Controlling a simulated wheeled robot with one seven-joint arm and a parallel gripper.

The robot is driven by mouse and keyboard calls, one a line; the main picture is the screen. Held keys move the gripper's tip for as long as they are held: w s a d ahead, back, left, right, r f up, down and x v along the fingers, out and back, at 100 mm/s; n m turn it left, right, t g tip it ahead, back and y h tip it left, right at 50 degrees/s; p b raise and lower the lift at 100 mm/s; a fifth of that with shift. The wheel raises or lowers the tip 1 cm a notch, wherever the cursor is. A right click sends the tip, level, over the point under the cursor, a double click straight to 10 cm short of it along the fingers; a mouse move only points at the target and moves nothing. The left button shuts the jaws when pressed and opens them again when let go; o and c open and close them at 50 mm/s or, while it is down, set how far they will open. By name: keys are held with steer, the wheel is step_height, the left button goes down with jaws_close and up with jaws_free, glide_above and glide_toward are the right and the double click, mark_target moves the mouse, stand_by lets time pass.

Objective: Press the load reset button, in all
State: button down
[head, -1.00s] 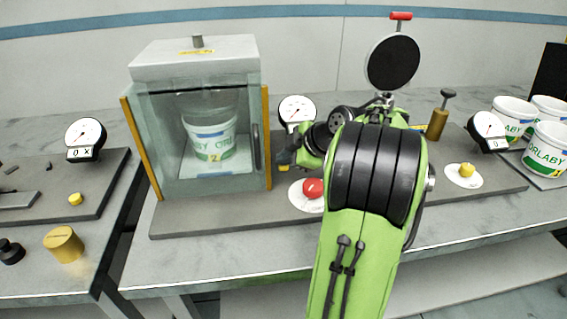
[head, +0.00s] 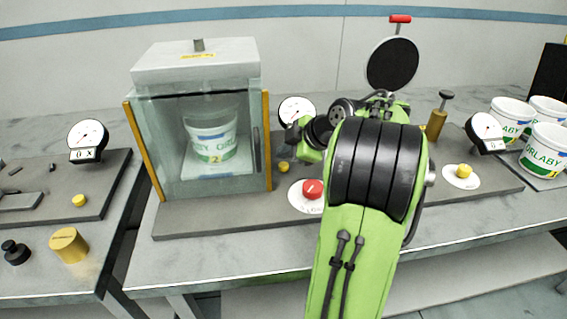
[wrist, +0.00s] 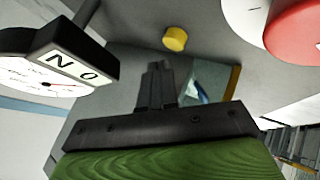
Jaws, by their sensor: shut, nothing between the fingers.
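A small yellow button (head: 284,167) sits on the grey base plate between the glass case and my arm. It also shows in the wrist view (wrist: 175,38), just beyond the fingertips. My gripper (wrist: 158,72) is shut and empty, and looks apart from this button. In the head view my gripper (head: 292,136) hangs above the button, in front of a dial. A red button (head: 313,189) on a white disc is nearer the front. Another yellow button (head: 464,171) on a white disc is at the right. No label reading load reset is legible.
The glass case (head: 222,183) holds a white bucket (head: 213,148). The round dial (head: 297,108) stands close behind my gripper. More white buckets (head: 548,150) are at the right. A left bench carries another dial (head: 88,135) and a yellow button (head: 79,200).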

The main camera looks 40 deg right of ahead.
mark_target(286, 167)
step_height(286, 167, up, 5)
steer(key=p, duration=0.3)
steer(key=shift+f, duration=0.15)
stand_by(0.6)
